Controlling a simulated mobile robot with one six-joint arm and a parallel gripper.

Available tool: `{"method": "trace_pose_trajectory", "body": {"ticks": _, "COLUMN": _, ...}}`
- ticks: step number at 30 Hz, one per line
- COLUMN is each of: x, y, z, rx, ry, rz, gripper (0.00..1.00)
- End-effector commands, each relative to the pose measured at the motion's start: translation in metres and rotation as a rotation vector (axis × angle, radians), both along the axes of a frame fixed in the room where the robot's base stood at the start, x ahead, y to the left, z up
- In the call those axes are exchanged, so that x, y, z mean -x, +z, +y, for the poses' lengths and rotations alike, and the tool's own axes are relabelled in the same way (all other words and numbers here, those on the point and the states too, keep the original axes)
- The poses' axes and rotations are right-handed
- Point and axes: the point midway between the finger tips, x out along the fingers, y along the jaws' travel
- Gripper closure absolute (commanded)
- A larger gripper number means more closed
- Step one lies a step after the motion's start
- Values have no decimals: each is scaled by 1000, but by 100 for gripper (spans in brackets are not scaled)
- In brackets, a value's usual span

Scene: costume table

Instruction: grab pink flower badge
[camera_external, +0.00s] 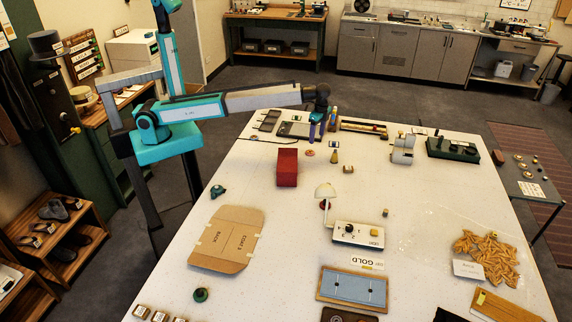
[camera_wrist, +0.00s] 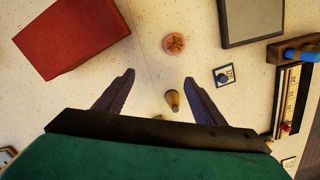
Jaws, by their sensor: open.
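The pink flower badge (camera_wrist: 175,44) is a small round pink disc with a flower-like pattern. It lies flat on the white table, beyond my fingertips in the wrist view. In the external view it is a small pink spot (camera_external: 310,153) just below my gripper (camera_external: 316,135). In the wrist view my gripper (camera_wrist: 159,79) is open, fingers spread, with nothing held. The badge is apart from both fingers and lies nearer the right finger's line. How high the fingertips are above the table is hard to tell.
A small brown-yellow cone (camera_wrist: 173,101) stands in view between my fingers. A red box (camera_wrist: 70,36) is at left, a grey-topped dark tray (camera_wrist: 250,20) at upper right. A small square blue-marked tile (camera_wrist: 223,75) lies right. Bare table surrounds the badge.

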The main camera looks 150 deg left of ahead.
Motion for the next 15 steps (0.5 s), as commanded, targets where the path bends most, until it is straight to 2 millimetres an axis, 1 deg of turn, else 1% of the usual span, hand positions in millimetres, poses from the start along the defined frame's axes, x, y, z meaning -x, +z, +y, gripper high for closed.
{"method": "trace_pose_trajectory", "body": {"ticks": 1, "x": 16, "y": 4, "z": 8, "rx": 7, "ry": 11, "rz": 8, "gripper": 36}}
{"method": "trace_pose_trajectory", "body": {"ticks": 3, "x": 32, "y": 5, "z": 14, "rx": 17, "ry": 19, "rz": 17, "gripper": 36}}
{"method": "trace_pose_trajectory", "body": {"ticks": 6, "x": 44, "y": 6, "z": 19, "rx": 25, "ry": 24, "rz": 23, "gripper": 36}}
{"method": "trace_pose_trajectory", "body": {"ticks": 9, "x": 48, "y": 6, "z": 20, "rx": 27, "ry": 26, "rz": 26, "gripper": 36}}
{"method": "trace_pose_trajectory", "body": {"ticks": 15, "x": 48, "y": 5, "z": 20, "rx": 26, "ry": 26, "rz": 25, "gripper": 36}}
